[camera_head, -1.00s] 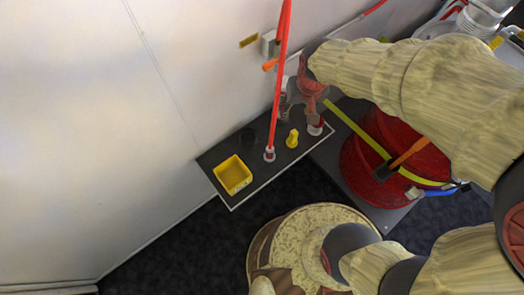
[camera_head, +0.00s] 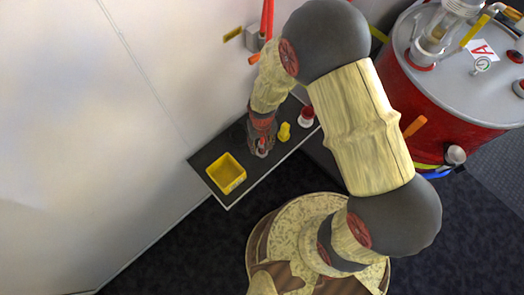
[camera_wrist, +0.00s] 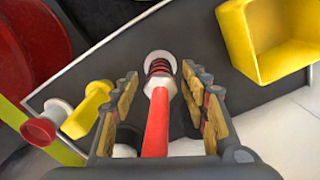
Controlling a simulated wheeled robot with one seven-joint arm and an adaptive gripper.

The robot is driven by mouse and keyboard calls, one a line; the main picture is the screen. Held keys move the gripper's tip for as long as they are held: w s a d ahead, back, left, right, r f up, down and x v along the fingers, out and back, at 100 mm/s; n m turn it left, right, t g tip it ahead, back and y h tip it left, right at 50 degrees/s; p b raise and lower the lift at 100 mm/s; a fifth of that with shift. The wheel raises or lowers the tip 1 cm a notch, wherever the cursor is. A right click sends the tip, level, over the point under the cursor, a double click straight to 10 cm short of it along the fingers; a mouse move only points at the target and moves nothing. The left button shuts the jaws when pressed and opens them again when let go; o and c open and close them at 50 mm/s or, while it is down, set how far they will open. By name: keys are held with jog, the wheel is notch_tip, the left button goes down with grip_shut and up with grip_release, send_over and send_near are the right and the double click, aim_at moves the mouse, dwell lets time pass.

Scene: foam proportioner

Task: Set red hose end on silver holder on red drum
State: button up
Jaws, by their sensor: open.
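My gripper (camera_head: 262,149) points down over the dark shelf at the wall, open, its fingers on both sides of the red hose end. In the wrist view, the gripper (camera_wrist: 160,78) has the red hose (camera_wrist: 156,125) running between its jaws to a ribbed end with a white collar (camera_wrist: 160,61), apart from the finger pads. In the head view my arm mostly hides the hose end; the red hose (camera_head: 267,20) rises behind it. The red drum (camera_head: 450,105) stands at the right. A silver round fitting (camera_head: 455,155) on its side may be the holder; I cannot tell.
On the dark shelf (camera_head: 237,189) are a yellow bin (camera_head: 226,173), a yellow fitting (camera_head: 284,131) and a red-and-white fitting (camera_head: 306,117), close beside the gripper. The drum's grey lid (camera_head: 470,75) carries a clear cylinder, a gauge and yellow handles.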

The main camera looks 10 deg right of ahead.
aim_at(262, 150)
jog(key=f, duration=0.1)
jog(key=f+b, duration=0.1)
jog(key=f, duration=0.1)
jog(key=f+b, duration=0.1)
jog(key=shift+s+f, duration=0.25)
jog(key=shift+f, duration=0.15)
jog(key=shift+c, duration=0.6)
jog(key=shift+r, duration=0.1)
grip_shut()
